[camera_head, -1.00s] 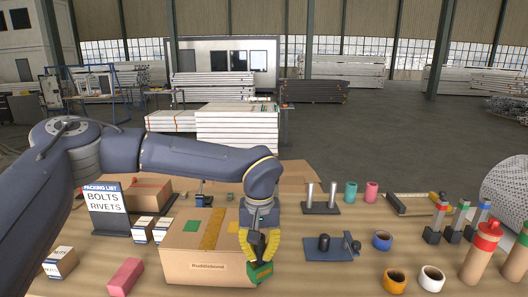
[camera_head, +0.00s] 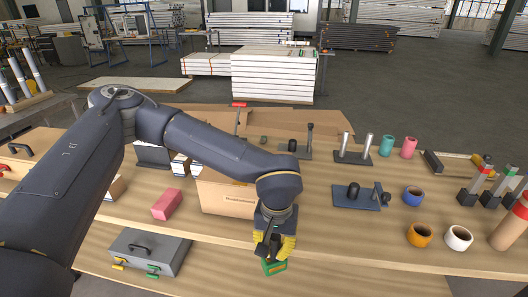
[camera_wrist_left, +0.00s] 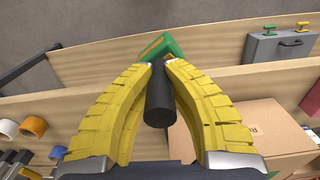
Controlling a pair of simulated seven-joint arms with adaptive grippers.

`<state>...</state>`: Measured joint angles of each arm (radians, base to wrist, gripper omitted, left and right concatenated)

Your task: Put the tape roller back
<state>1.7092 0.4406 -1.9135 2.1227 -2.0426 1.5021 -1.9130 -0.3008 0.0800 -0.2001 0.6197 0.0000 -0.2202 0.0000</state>
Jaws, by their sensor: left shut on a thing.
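My left gripper (camera_head: 272,249) is shut on the tape roller (camera_head: 275,268), which has a black handle and a green head. In the left wrist view the yellow fingers (camera_wrist_left: 158,72) close on the black handle (camera_wrist_left: 158,105), with the green and orange head (camera_wrist_left: 157,46) beyond the fingertips. The gripper hangs at the front edge of the table, to the right of the cardboard carton (camera_head: 228,196). The carton also shows in the left wrist view (camera_wrist_left: 262,122). My arm hides part of the carton. My right gripper is not in view.
A blue plate with black posts (camera_head: 346,199), blue (camera_head: 413,196), orange (camera_head: 420,235) and white (camera_head: 458,238) rolls stand to the right. A pink block (camera_head: 166,205) lies left of the carton. A grey toolbox (camera_head: 139,262) is on a lower shelf. The table front right of the gripper is clear.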

